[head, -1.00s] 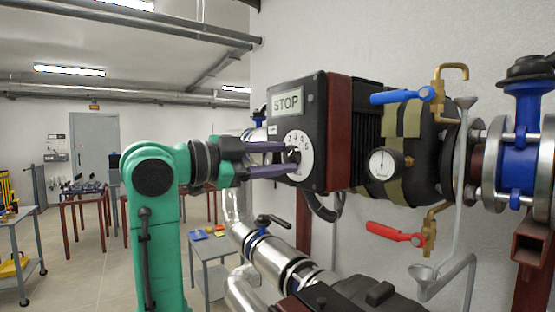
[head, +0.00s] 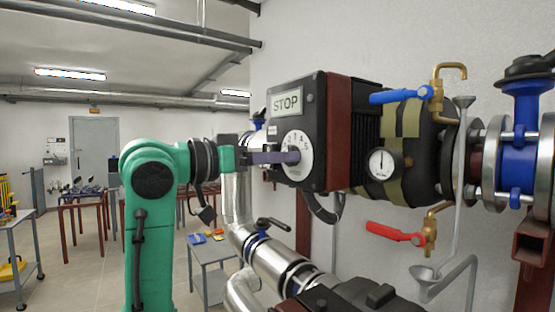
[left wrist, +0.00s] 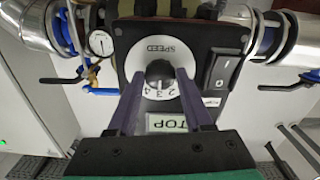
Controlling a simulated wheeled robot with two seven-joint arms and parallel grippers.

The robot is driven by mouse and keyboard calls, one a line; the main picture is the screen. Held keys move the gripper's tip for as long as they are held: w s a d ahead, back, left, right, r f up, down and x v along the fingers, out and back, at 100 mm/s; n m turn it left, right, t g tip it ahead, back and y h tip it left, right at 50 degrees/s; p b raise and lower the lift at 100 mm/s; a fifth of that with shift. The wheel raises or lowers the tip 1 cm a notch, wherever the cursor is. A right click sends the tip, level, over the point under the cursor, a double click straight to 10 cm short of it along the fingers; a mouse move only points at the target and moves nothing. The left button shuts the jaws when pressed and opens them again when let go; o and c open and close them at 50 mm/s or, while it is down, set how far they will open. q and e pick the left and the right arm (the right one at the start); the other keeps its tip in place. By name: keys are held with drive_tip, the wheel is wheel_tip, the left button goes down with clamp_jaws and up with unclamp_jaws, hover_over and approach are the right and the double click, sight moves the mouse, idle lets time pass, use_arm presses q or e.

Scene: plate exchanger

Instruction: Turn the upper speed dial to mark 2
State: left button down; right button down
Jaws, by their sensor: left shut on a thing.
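The upper speed dial is a white disc (head: 304,159) with black numbers on the front of a dark control box (head: 313,110). It also shows in the left wrist view (left wrist: 177,90), under the word SPEED, with a dark round knob (left wrist: 159,70) at its middle. My left gripper (head: 293,157) has its purple fingers at the dial, shut on the knob. In the left wrist view the fingertips (left wrist: 160,75) stand on either side of the knob. My right gripper is not in view.
A STOP plate (head: 287,102) sits above the dial in the head view. A rocker switch (left wrist: 217,73) is beside it in the left wrist view. A gauge (head: 384,164), a blue lever (head: 396,97) and a red lever (head: 390,233) are to the right.

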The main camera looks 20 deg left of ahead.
use_arm(q)
drive_tip(key=n, duration=0.6)
drive_tip(key=shift+r, duration=0.1)
idle(0.4)
drive_tip(key=shift+c, duration=1.6)
unclamp_jaws()
drive_tip(key=b+v, duration=0.5)
drive_tip(key=v, duration=0.9)
drive_tip(key=shift+s, duration=0.3)
